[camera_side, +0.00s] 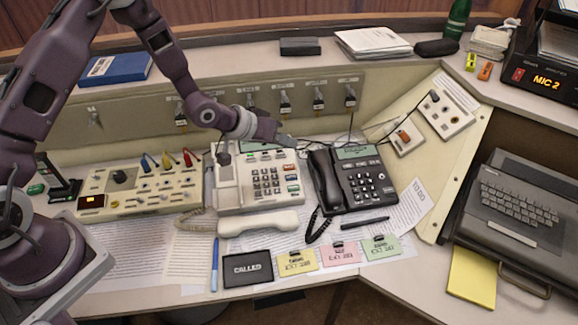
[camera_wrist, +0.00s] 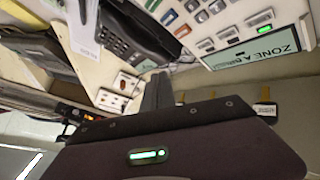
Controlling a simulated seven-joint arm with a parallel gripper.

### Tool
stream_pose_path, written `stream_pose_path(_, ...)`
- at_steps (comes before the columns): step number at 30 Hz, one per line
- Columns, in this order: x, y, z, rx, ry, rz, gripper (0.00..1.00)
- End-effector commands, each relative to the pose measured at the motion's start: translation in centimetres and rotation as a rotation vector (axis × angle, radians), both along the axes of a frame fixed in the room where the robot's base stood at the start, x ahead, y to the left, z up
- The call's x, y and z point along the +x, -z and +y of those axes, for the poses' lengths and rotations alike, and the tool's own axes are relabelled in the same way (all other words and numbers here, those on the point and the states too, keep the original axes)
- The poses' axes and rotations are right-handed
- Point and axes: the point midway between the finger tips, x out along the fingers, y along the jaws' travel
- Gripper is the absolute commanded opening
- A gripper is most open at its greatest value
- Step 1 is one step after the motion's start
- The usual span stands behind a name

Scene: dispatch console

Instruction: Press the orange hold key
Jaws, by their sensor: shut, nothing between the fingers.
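The cream desk phone (camera_side: 235,200) stands mid-desk with its handset off, lying in front. A red-orange key (camera_side: 290,168), which looks like the hold key, tops the right-hand column above a green and a blue key. My gripper (camera_side: 287,139) is shut and empty, above the phone's back edge by its display, behind and above that key. In the wrist view my fingers (camera_wrist: 159,88) are together, beyond the phone's edge.
A black phone (camera_side: 368,185) stands close on the right; it also shows in the wrist view (camera_wrist: 125,35). A switch panel (camera_side: 140,188) is on the left. Hooks with tags (camera_side: 285,100) line the back wall. A small orange switch (camera_side: 404,135) sits on the right-hand panel.

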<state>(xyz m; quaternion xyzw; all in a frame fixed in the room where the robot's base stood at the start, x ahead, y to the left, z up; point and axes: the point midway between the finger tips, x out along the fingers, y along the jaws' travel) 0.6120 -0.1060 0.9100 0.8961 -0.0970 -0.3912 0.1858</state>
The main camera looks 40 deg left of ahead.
Motion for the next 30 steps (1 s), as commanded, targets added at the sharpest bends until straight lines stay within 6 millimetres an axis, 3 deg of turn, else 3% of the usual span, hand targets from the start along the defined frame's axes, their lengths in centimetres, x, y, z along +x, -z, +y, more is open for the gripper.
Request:
stream_pose_path(12, 0.6, 5.6, 0.6, 0.000, 0.001, 0.002, 0.00)
stream_pose_path(30, 0.7, 6.5, 0.7, 0.001, 0.001, 0.000, 0.00)
